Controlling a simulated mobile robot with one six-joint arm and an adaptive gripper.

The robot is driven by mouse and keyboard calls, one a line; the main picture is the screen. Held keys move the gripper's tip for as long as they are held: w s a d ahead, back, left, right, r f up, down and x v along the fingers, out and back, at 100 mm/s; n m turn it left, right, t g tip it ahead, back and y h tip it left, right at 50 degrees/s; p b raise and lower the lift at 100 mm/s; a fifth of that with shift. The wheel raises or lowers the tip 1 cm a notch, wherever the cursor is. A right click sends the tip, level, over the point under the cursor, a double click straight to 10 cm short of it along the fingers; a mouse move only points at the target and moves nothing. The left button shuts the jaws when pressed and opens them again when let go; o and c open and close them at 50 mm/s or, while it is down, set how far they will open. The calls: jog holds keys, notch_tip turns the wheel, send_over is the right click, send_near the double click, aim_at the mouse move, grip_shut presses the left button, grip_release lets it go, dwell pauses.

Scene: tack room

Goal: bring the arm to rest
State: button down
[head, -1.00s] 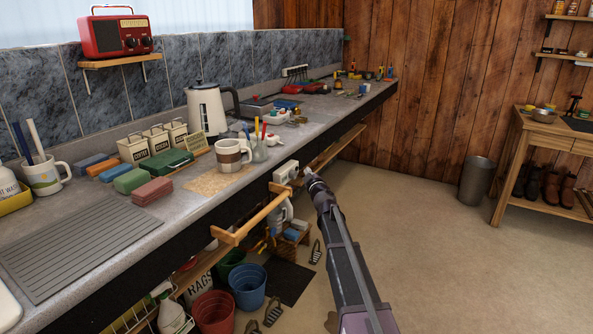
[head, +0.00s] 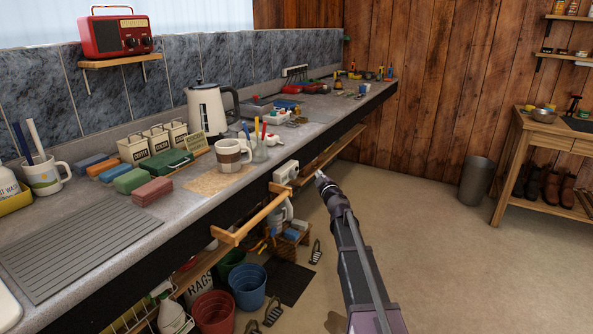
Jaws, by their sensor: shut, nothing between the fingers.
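My arm reaches up from the lower right in the head view, over the open floor. My gripper (head: 321,178) is at its far end, small in the picture, just right of the counter's front edge and apart from it. The fingers look closed with nothing in them. The gripper is close to a white socket box (head: 286,172) on the counter front, without visible contact.
The long counter (head: 75,247) runs along the left, with a mug (head: 232,156) and kettle (head: 207,108) on it. A wooden rail (head: 254,218) sticks out from its front. Buckets (head: 247,286) stand below. Floor (head: 430,230) to the right is clear up to a bin (head: 475,181).

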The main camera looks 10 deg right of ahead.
dwell(0.4)
jog(key=s+d+f+m+g+h, duration=0.35)
jog(key=s+f+m, duration=0.2)
jog(key=s, duration=0.35)
jog(key=s+d+f+m+g+h, duration=0.35)
jog(key=s+f+m+g, duration=0.2)
jog(key=s, duration=0.35)
jog(key=s+a+f+g+y, duration=0.1)
jog(key=s+a+f+g, duration=0.2)
jog(key=s, duration=0.5)
jog(key=s+a+f+g+y, duration=0.2)
jog(key=s+a+f+g, duration=0.1)
jog(key=s, duration=0.5)
jog(key=s+a+f+g+y, duration=0.1)
jog(key=s+a+f+g, duration=0.2)
jog(key=s, duration=0.6)
notch_tip(320, 180, up, 24)
jog(key=p, duration=2.3)
jog(key=shift+a+f+g, duration=0.2)
jog(key=shift+a+g, duration=0.1)
jog(key=shift+a, duration=0.05)
jog(key=shift+s, duration=0.1)
